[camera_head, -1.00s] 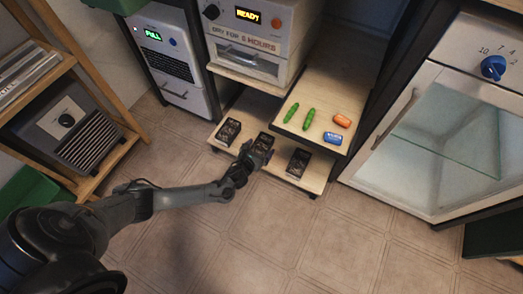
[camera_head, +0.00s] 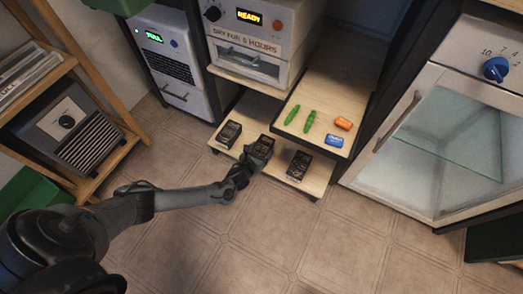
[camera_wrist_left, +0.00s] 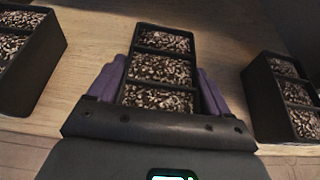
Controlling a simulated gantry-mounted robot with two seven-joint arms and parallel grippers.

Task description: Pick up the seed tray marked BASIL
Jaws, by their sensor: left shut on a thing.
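Three dark seed trays with speckled contents stand in a row on a low pale wooden shelf. My left gripper (camera_head: 257,153) is at the front end of the middle tray (camera_head: 266,138). In the left wrist view, the purple fingers of the gripper (camera_wrist_left: 160,88) press on both sides of the middle tray (camera_wrist_left: 165,68), which has three compartments. The left tray (camera_head: 229,134) and the right tray (camera_head: 299,166) stand apart from it. No BASIL marking is readable on any tray. My right gripper is not in view.
A higher wooden shelf (camera_head: 333,85) behind holds two green pods (camera_head: 309,121), an orange item (camera_head: 343,123) and a blue item (camera_head: 334,141). An oven-like unit (camera_head: 262,38) shows READY. A glass-fronted cabinet (camera_head: 440,140) stands right. The tiled floor (camera_head: 270,225) in front is clear.

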